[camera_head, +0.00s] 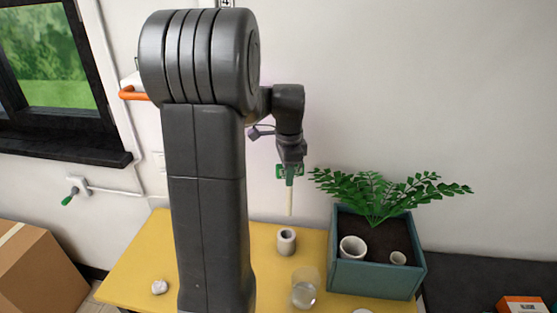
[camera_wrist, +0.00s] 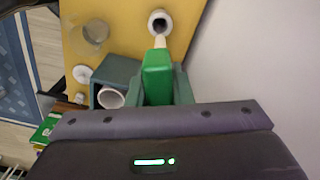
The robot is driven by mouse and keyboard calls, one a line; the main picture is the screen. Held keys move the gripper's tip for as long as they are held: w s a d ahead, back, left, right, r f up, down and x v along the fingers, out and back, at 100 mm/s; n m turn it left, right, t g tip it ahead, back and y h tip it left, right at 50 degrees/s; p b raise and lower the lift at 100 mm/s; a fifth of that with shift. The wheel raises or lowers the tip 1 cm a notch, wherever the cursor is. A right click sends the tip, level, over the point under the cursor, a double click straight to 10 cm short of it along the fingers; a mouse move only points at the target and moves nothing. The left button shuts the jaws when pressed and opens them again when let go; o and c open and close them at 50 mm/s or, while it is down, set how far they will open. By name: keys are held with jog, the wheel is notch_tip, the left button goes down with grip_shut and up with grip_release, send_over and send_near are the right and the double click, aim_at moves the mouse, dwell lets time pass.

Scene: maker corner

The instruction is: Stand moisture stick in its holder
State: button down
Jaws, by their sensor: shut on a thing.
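My gripper (camera_head: 290,168) is shut on the moisture stick, holding it by its green handle (camera_wrist: 158,76). The stick's pale thin shaft (camera_head: 290,202) hangs down, close to upright, with its lower end above the table. The holder, a small grey-white cylinder (camera_head: 286,242) with a dark round opening, stands upright on the yellow table below the stick. The holder (camera_wrist: 160,23) also shows in the wrist view, just beyond the shaft's tip. In the head view a gap shows between tip and holder. My gripper's jaws hide part of the handle.
A teal planter (camera_head: 375,279) with a fern and pale pots stands right of the holder. A clear glass (camera_head: 305,289) stands in front of it. A white lump (camera_head: 159,287) lies at the table's left. The yellow table (camera_head: 142,262) has free room left of the holder.

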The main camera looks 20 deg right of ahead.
jog(key=shift+w+f, duration=0.1)
jog(key=shift+w, duration=0.05)
jog(key=shift+s+f+b, duration=0.2)
jog(key=shift+f+b, duration=2.7)
jog(key=shift+f, duration=0.5)
jog(key=shift+w+a+f, duration=0.1)
jog(key=shift+a+f, duration=0.2)
notch_tip(320, 180, down, 7)
jog(key=b, duration=0.4)
jog(key=shift+f, duration=0.2)
dwell(1.4)
dwell(0.3)
jog(key=c, duration=1.2)
grip_release()
jog(key=o, duration=0.6)
